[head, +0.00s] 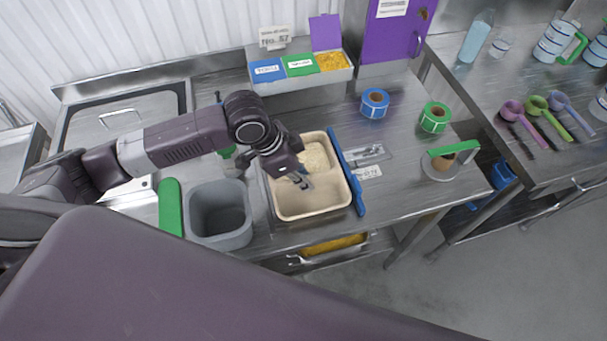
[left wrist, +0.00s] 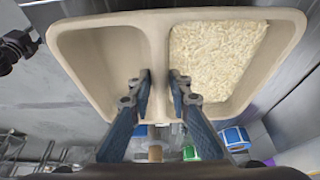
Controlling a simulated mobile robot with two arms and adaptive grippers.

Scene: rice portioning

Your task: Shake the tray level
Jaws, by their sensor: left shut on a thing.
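The beige tray (head: 310,207) is at the middle of the counter in the head view and also fills the upper left wrist view (left wrist: 98,62). A divider splits it into two compartments. Pale rice (head: 316,158) covers one compartment, also seen in the left wrist view (left wrist: 215,55); the other looks empty. My left gripper (head: 304,182) is over the tray, and in the left wrist view its fingers (left wrist: 160,78) are shut on the divider from both sides. Whether the tray touches the counter is hard to tell. My right gripper is not in view.
A blue bar (head: 346,175) lies along the tray's right side. A label box (head: 300,84) is behind.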

